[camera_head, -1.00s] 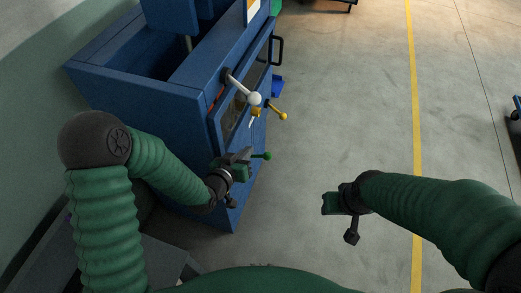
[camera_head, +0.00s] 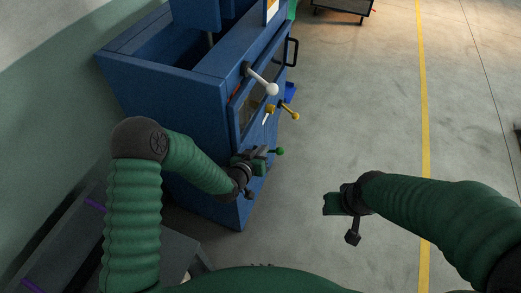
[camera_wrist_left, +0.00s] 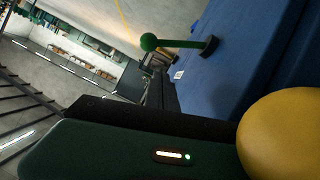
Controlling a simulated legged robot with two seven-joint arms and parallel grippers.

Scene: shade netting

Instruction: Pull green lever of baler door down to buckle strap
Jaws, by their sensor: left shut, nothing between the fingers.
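The blue baler (camera_head: 185,110) stands at the left in the head view. Its front door (camera_head: 250,108) carries a white-knobbed lever (camera_head: 271,89), a yellow-knobbed lever (camera_head: 294,115) and, lowest, the green lever (camera_head: 278,152). My left gripper (camera_head: 264,154) is shut beside the green lever, with nothing in it. In the left wrist view the green lever (camera_wrist_left: 150,42) sticks out from the blue face beyond the finger. I cannot tell if they touch. My right gripper (camera_head: 330,204) is over open floor, away from the baler; its fingers are too small to read. No strap is clearly visible.
A dark cart (camera_head: 343,10) stands at the far back. A grey bench-like surface (camera_head: 100,245) with purple strips lies at the lower left. A yellow floor line (camera_head: 424,150) runs down the right. The concrete floor between baler and line is clear.

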